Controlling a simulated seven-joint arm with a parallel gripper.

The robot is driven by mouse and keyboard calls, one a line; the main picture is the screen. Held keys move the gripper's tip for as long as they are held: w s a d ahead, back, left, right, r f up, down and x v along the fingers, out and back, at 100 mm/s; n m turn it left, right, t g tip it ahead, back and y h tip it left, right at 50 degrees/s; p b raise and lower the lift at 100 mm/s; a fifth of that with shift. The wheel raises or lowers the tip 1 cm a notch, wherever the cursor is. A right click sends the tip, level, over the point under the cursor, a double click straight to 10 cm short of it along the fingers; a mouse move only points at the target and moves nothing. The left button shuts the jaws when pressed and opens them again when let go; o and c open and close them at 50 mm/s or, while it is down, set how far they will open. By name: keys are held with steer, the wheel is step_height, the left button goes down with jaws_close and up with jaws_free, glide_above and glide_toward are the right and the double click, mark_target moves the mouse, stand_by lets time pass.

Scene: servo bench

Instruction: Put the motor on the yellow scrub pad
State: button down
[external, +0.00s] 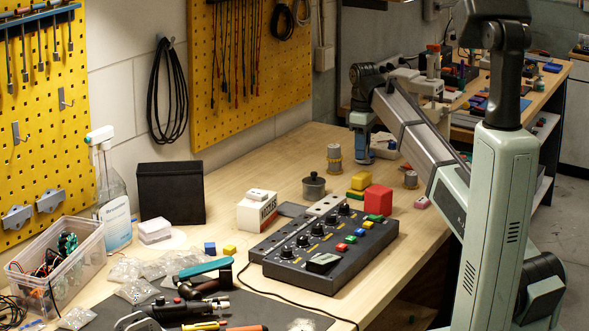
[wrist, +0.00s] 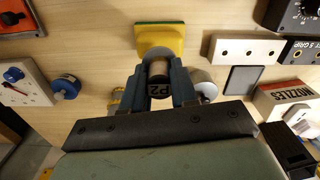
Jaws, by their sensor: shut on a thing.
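The yellow scrub pad (wrist: 160,43), with a green layer, lies on the bench just beyond my fingertips in the wrist view. In the external view the yellow pad (external: 361,181) sits behind the red block. My gripper (wrist: 159,80) is shut on the motor (wrist: 159,67), a small brownish cylinder between the two fingers; dark lettering shows just below it. In the external view my gripper (external: 360,150) is above the bench near the pad, and the held motor cannot be made out there. The exact height of the motor over the pad cannot be told.
A metal pot (external: 313,186), a red block (external: 378,200) and a control box (external: 325,246) are close to the pad. A nozzles box (external: 257,211) stands farther left. Bare wood lies behind the pot.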

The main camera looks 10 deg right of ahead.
steer(key=shift+f, duration=1.6)
steer(key=shift+f, duration=0.15)
steer(key=c, duration=0.9)
jaws_free()
step_height(320, 180, up, 12)
steer(key=shift+r, duration=0.15)
